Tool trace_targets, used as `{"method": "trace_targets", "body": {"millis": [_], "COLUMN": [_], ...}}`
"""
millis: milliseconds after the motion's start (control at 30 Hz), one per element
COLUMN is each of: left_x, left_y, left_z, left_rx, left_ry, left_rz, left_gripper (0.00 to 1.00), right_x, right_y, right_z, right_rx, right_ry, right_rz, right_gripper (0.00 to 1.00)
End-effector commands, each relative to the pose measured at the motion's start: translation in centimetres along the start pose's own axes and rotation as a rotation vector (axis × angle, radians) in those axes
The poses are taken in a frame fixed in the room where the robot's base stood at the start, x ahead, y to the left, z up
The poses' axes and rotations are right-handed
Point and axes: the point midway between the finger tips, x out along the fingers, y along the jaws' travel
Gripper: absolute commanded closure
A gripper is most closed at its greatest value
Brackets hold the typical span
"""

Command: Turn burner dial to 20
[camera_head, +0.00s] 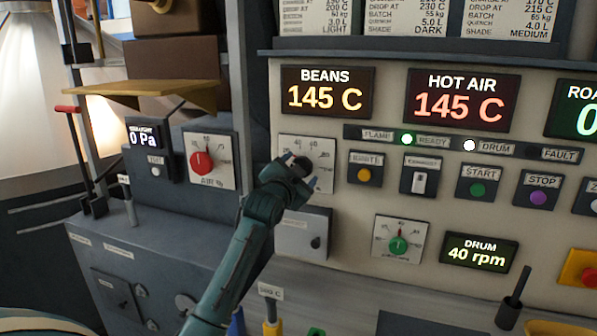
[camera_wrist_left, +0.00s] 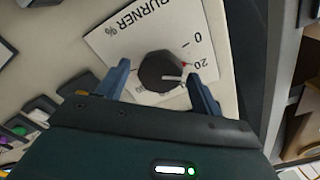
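The burner dial (camera_wrist_left: 158,70) is a round black knob with a white pointer line, on a white plate (camera_wrist_left: 112,40) marked BURNER %. In the left wrist view the pointer aims right, slightly below the 20 label, near a small red mark. My left gripper (camera_head: 301,166) is at the burner plate (camera_head: 318,150) in the head view and hides most of the dial there. Its two fingers stand on either side of the knob, open, with small gaps visible; contact cannot be made out. My right gripper is not in view.
A red air dial (camera_head: 202,163) is to the left, and a grey box (camera_head: 303,234) is just below the burner plate. The ignite button (camera_head: 364,175) and a green dial (camera_head: 398,245) are to the right. The BEANS display (camera_head: 326,92) reads 145 C.

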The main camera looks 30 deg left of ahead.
Motion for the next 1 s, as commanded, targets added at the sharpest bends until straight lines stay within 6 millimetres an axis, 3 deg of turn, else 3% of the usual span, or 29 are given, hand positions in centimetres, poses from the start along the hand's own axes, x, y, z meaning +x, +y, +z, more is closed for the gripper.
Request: {"method": "trace_targets", "body": {"millis": [267, 433, 1000], "left_x": [0.0, -1.1, -11.6], "left_y": [0.0, 0.0, 0.1], "left_z": [0.0, 0.1, 0.1], "left_rx": [-0.001, 0.0, 0.001], "left_ry": [0.0, 0.001, 0.001], "left_rz": [0.0, -0.001, 0.0], "left_gripper": [0.3, 0.3, 0.3], "right_x": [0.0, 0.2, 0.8], "right_y": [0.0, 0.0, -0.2], "right_z": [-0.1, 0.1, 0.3], "right_rx": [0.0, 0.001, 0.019], "right_ry": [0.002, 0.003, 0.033], "right_rz": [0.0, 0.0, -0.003], "right_gripper": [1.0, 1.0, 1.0]}}
